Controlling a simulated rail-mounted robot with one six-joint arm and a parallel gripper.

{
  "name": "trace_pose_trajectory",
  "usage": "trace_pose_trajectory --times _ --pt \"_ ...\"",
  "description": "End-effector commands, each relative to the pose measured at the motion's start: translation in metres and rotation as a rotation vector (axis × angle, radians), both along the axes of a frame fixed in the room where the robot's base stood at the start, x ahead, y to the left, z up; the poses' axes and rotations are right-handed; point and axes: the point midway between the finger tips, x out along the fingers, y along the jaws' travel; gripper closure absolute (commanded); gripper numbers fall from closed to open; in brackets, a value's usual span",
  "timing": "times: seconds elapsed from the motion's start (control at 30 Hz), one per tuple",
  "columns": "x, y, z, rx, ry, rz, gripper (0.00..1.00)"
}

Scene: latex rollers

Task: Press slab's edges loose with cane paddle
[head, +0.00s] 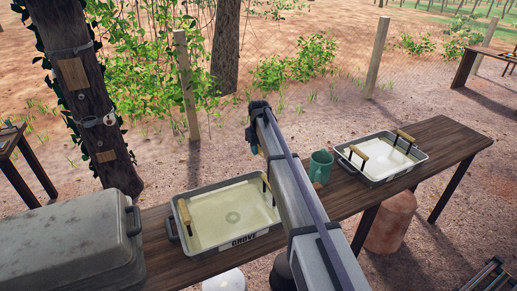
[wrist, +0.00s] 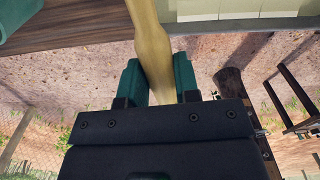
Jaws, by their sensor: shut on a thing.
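My gripper (wrist: 159,84) is shut on a tan wooden piece, which looks like the cane paddle (wrist: 151,40), between its teal fingers in the wrist view. The paddle runs up out of that picture, so its far end is hidden. A pale cream slab or liquid (head: 225,208) fills the left tray (head: 243,240), which is marked GROVE and has two wooden handles. Whether its edges are loose cannot be told. A pale tray-like side (wrist: 240,10) shows at the top right of the wrist view.
A second handled tray (head: 382,180) with pale contents stands on the table (head: 440,148) at right. A green mug (head: 321,166) stands between the trays, close to my arm. A grey metal case (head: 70,245) is at left. A strapped post (head: 85,90) rises behind.

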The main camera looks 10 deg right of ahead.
Motion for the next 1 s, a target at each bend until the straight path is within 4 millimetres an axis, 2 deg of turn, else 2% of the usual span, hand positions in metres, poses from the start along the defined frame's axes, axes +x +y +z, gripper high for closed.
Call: trace_pose_trajectory --times 0.03,0.27,0.37,0.47,0.63,0.7,0.8,1.0 --pt "-0.016 0.013 -0.011 0.018 -0.031 0.041 0.94" --pt "-0.058 0.066 -0.029 0.169 -0.230 0.290 0.94" --pt "-0.083 0.094 -0.034 0.308 -0.357 0.444 0.94" --pt "-0.110 0.125 -0.029 0.521 -0.496 0.621 0.94" --pt "-0.164 0.172 -0.002 0.971 -0.681 0.843 0.94" --pt "-0.185 0.184 0.010 1.114 -0.729 0.869 0.94" --pt "-0.206 0.191 0.023 1.238 -0.780 0.866 0.94" --pt "-0.214 0.194 0.034 1.296 -0.810 0.853 0.94"
